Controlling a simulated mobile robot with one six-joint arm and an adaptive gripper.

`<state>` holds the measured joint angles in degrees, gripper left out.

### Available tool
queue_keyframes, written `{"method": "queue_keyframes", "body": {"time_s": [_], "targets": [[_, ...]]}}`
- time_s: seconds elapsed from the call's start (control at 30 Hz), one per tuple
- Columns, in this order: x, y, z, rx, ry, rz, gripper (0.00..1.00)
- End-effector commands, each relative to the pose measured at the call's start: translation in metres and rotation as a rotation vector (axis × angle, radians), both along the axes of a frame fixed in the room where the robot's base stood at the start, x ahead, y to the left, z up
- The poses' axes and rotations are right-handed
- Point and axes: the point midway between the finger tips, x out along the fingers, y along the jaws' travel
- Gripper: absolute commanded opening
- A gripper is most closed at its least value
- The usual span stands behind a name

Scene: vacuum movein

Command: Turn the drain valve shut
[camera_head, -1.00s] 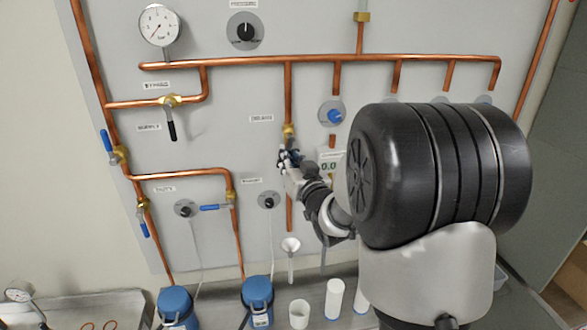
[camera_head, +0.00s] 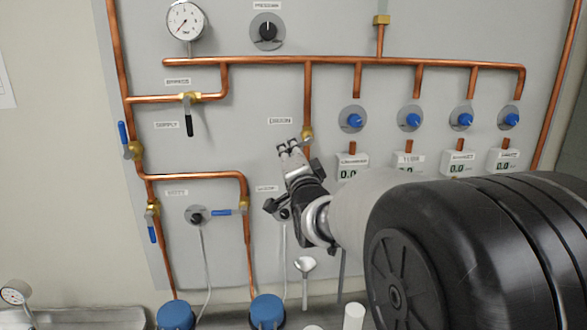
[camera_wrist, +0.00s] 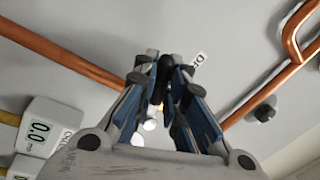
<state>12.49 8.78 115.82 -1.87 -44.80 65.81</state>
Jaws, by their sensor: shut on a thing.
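The drain valve (camera_head: 307,134) is a brass body on a vertical copper pipe, to the right of and just below the label reading DRAIN (camera_head: 280,121). My gripper (camera_head: 291,147) is at the valve, its fingers pointing up and slightly left in the head view. In the wrist view the blue-lined fingers (camera_wrist: 165,85) are closed around the valve's black lever (camera_wrist: 165,70). Brass shows dimly between the fingers there. In the head view my gripper hides the lever and part of the pipe below the valve, so the lever's exact angle cannot be told.
Below the valve is a white funnel (camera_head: 305,264). To the right are several blue knobs, including one (camera_head: 353,120), and small digital meters (camera_head: 351,165). My arm covers the lower right.

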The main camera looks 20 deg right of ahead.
Motion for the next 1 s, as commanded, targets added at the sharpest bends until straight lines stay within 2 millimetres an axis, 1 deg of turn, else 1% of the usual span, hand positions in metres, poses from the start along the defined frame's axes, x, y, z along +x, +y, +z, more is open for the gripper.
{"method": "queue_keyframes", "body": {"time_s": [0.03, 0.2, 0.5, 0.7, 1.0], "targets": [[0.000, 0.002, -0.001, 0.042, -0.015, 0.002, 0.00], [0.001, 0.004, 0.006, 0.181, -0.053, 0.002, 0.00], [0.001, 0.004, 0.016, 0.356, -0.103, 0.001, 0.00], [0.001, 0.003, 0.021, 0.418, -0.120, 0.001, 0.00], [0.001, 0.003, 0.023, 0.442, -0.126, -0.001, 0.00]]}}
